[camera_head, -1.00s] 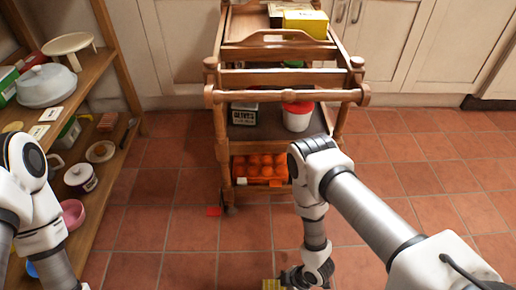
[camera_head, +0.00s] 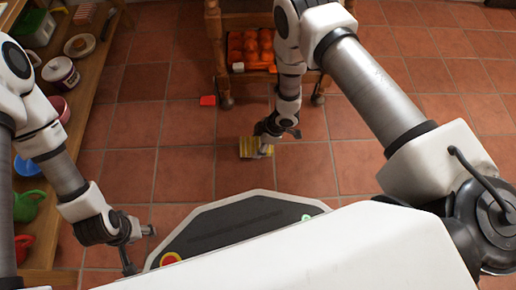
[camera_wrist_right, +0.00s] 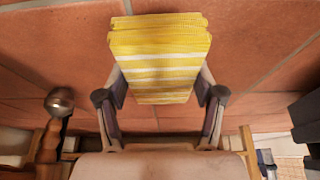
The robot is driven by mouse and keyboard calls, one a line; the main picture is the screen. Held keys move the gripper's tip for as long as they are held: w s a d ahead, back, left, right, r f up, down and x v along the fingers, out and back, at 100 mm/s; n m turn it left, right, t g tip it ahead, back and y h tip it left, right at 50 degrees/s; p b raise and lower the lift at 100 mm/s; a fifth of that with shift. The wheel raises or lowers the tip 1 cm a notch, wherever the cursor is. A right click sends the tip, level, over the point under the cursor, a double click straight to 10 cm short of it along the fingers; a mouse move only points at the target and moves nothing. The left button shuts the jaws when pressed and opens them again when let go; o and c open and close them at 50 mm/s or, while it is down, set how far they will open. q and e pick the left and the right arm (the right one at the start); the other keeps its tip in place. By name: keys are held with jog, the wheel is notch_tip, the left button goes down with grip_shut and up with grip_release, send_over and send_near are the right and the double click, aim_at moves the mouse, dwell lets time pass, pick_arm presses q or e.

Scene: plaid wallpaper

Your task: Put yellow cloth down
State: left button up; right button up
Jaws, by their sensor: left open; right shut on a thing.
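The yellow cloth (camera_head: 250,148) is a folded bundle with white stripes. In the head view it shows over the tiled floor in front of the trolley; its height above the floor is hard to tell. My right gripper (camera_head: 268,141) points down and is shut on it. In the right wrist view the cloth (camera_wrist_right: 160,50) sits between the two fingers of the gripper (camera_wrist_right: 160,92). My left gripper (camera_head: 139,249) is open and empty, low at the left beside my base.
A wooden trolley (camera_head: 213,45) with an orange crate (camera_head: 250,52) stands just beyond the cloth. A red piece (camera_head: 208,100) lies on the floor. A wooden shelf (camera_head: 85,115) with pots and cans stands at left. The floor (camera_head: 180,130) between is clear.

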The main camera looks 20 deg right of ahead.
notch_tip(320, 180, down, 2)
jog(key=shift+f, duration=0.15)
jog(key=shift+r, duration=0.3)
jog(key=shift+c, duration=0.6)
jog(key=shift+f, duration=0.25)
jog(key=o, duration=1.3)
pick_arm(q)
jog(key=shift+w+f, duration=0.25)
jog(key=shift+f, duration=0.65)
pick_arm(e)
jog(key=shift+r, duration=0.1)
